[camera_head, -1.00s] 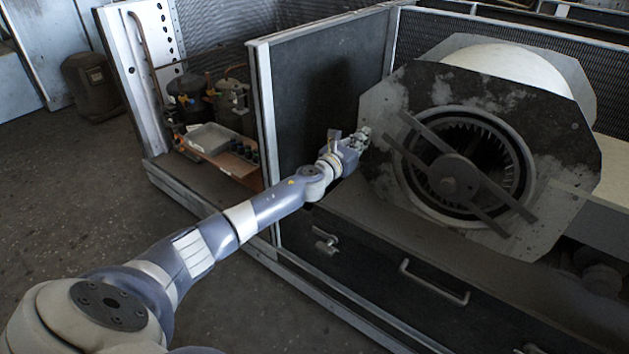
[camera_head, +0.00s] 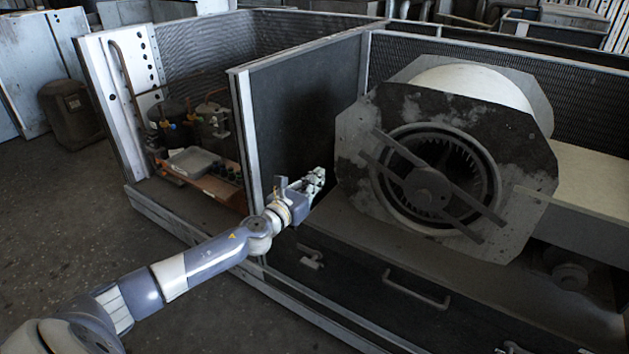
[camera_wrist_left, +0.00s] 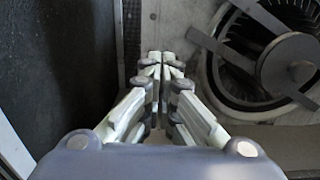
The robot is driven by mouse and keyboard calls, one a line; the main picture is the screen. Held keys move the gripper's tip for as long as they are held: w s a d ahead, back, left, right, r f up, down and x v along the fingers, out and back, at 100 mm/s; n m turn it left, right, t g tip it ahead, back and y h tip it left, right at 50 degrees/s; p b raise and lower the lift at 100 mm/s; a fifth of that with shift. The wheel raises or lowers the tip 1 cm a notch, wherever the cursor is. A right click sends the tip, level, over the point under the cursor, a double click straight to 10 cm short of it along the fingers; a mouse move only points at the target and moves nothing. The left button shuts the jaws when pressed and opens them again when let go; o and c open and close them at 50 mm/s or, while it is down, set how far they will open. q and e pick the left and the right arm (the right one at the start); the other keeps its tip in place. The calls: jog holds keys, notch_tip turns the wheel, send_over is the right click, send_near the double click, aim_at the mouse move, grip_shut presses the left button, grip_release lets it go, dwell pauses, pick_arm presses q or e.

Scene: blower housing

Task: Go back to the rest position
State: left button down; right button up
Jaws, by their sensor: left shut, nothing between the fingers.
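My left gripper (camera_head: 316,178) is shut and empty. In the head view it is in front of the dark divider panel (camera_head: 305,110), to the left of the blower housing (camera_head: 520,165), with a visible gap to the housing. In the left wrist view the gripper's fingertips (camera_wrist_left: 166,57) meet, with nothing between them. The round blower opening with its crossed bars and hub (camera_wrist_left: 287,68) shows at the right of that view. My right gripper is not in view.
The unit's front panel has a handle (camera_head: 416,289) below the blower. A compartment with pipes and a grey tray (camera_head: 192,162) lies left of the divider. A dark container (camera_head: 70,115) stands on the floor behind. The floor at left is open.

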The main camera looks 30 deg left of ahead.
pick_arm(q)
jog(key=shift+s, duration=0.45)
